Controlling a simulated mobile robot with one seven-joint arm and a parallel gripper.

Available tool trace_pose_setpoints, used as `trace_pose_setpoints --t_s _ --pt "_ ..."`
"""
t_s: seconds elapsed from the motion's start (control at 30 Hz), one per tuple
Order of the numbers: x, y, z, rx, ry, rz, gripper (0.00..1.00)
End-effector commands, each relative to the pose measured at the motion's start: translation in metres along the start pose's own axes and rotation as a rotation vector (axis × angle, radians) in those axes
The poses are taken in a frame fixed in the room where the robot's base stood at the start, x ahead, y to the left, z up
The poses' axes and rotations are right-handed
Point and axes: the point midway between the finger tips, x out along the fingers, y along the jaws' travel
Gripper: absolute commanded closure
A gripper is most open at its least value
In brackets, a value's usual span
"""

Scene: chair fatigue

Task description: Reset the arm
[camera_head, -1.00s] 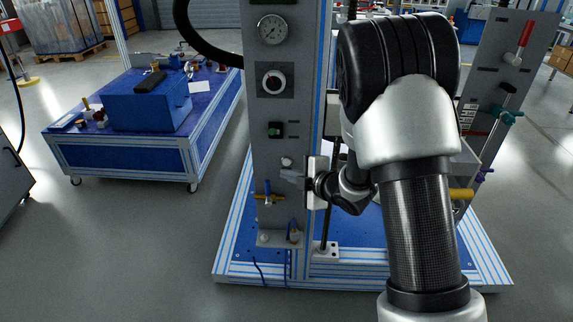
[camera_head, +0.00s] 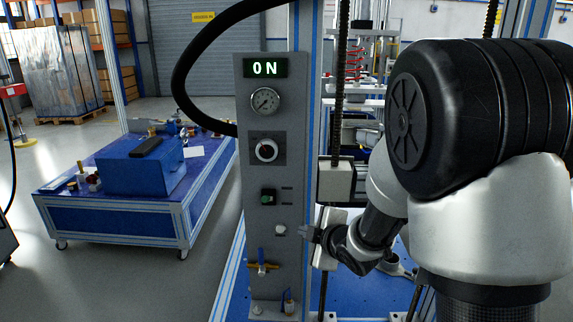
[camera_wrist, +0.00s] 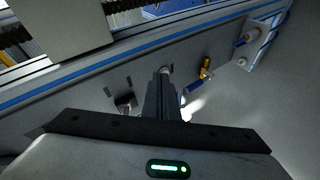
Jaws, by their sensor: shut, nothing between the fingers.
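My gripper (camera_head: 305,233) is shut and empty at the right edge of the grey control panel (camera_head: 263,180). Its fingertips point left, close to a small pale round button (camera_head: 280,230); I cannot tell whether they touch it. In the wrist view the closed fingers (camera_wrist: 162,82) reach toward the panel face, with the round button (camera_wrist: 166,70) right at their tips. My arm fills the right side of the head view, bent at a large black joint.
The panel carries a lit "ON" display (camera_head: 265,68), a gauge (camera_head: 265,100), a dial (camera_head: 267,150), a green switch (camera_head: 268,197) and a blue-handled valve (camera_head: 262,265). A blue cart (camera_head: 110,215) stands at left. A test frame is behind the panel. Open floor lies between.

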Motion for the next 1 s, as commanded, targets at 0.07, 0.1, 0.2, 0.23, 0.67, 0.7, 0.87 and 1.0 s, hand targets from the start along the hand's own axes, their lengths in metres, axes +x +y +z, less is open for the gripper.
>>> trace_pose_setpoints --t_s 0.07,0.1,0.2,0.23,0.67,0.7,0.87,1.0 --pt "-0.039 0.031 0.015 0.151 -0.115 0.026 1.0" --pt "-0.058 0.038 0.022 0.236 -0.171 0.03 1.0" --pt "-0.11 0.047 0.035 0.454 -0.296 0.037 1.0" --pt "-0.127 0.047 0.038 0.521 -0.331 0.037 1.0" --pt "-0.293 -0.022 0.018 1.204 -0.603 -0.024 1.0" --pt "-0.302 -0.029 0.014 1.245 -0.616 -0.031 1.0" --pt "-0.339 -0.06 -0.004 1.39 -0.668 -0.069 1.0" --pt "-0.355 -0.025 -0.018 1.379 -0.67 -0.072 1.0"
